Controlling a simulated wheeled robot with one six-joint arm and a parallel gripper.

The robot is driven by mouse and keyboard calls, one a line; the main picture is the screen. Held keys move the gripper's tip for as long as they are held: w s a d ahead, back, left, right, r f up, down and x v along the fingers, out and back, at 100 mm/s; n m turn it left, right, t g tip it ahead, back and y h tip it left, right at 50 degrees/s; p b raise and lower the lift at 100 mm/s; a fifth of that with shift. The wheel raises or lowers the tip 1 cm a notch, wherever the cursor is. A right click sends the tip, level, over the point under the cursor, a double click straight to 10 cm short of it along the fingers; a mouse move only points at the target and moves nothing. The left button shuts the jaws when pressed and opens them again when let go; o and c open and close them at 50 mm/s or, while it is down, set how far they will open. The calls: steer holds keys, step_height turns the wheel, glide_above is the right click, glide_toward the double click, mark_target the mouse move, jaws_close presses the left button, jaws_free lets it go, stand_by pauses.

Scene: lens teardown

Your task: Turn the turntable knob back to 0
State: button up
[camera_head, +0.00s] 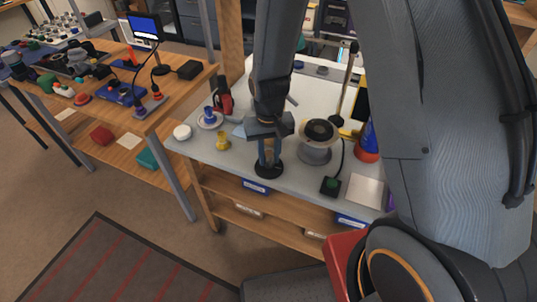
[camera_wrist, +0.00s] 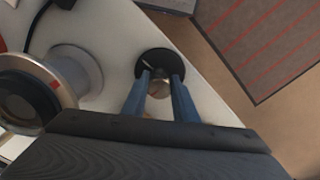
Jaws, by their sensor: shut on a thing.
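The turntable knob (camera_wrist: 159,88) sits on a round black dial (camera_wrist: 152,60) near the edge of the grey bench. My gripper (camera_wrist: 161,79) points down at it, with a blue finger on each side of the knob, shut on it. A thin pale line shows on the dial beside the left finger; the scale marks are too small to read. In the head view the black dial (camera_head: 268,174) shows below my gripper (camera_head: 268,160), and the fingers hide the knob. A silver round unit with a black top (camera_head: 318,152), seemingly the turntable, stands to its right.
On the bench (camera_head: 215,160) stand a yellow part (camera_head: 222,141), a white round piece (camera_head: 182,132) and a blue part on a dish (camera_head: 209,118) to the left. A black box with a green button (camera_head: 331,186) and a blue-and-orange cone (camera_head: 368,145) are to the right.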

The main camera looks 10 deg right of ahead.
mark_target(269, 153)
steer(key=shift+w+n, duration=0.1)
steer(key=shift+n, duration=0.8)
steer(key=o, duration=1.1)
steer(key=shift+c, duration=0.2)
steer(key=shift+r, duration=0.15)
steer(key=shift+r+b, duration=0.75)
steer(key=shift+r, duration=3.05)
